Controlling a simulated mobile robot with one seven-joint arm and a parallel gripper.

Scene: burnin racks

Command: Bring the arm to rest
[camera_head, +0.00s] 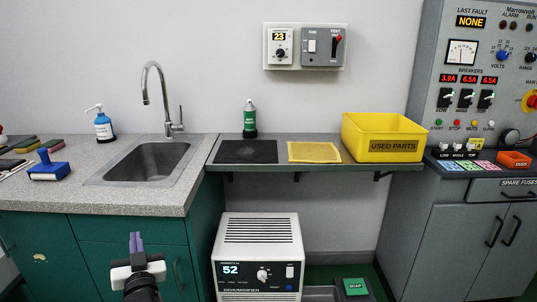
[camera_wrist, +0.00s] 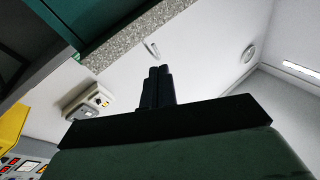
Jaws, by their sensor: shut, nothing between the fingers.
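My gripper (camera_head: 136,243) is low in the head view, in front of the green cabinet under the sink counter. Its fingers point up and are together with nothing between them. In the wrist view my gripper (camera_wrist: 159,72) also shows its two dark fingers side by side and closed. It is apart from the counter and everything on it.
The counter (camera_head: 110,201) with a sink (camera_head: 150,162) is behind my gripper. A dehumidifier (camera_head: 258,270) stands to the right under a shelf (camera_head: 300,168) holding a yellow used parts bin (camera_head: 382,138). A control panel cabinet (camera_head: 450,225) is at far right.

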